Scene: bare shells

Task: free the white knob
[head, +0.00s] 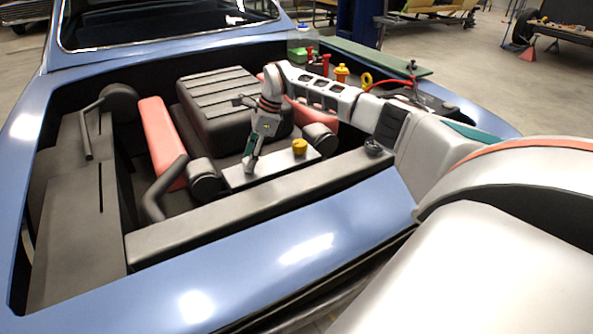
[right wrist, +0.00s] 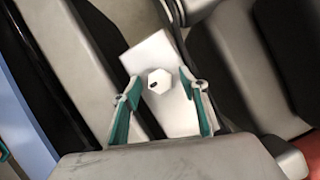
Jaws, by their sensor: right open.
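The white knob (right wrist: 158,82) shows in the right wrist view as a six-sided cap with a small dark mark, on a pale flat plate (right wrist: 156,54). My right gripper (right wrist: 161,87) is open, with one green-edged finger on each side of the knob in the picture. I cannot tell whether the fingers touch it or how far above it they are. In the head view my right gripper (head: 250,158) points down at the left part of the pale plate (head: 277,172). The knob cannot be told apart from the fingertips there. My left gripper is not in view.
A yellow knob (head: 299,147) stands on the same plate, right of my gripper. Dark rounded parts flank the plate. A black ribbed block (head: 222,105) and a salmon bar (head: 161,140) lie behind. The blue car body (head: 300,250) rims the bay.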

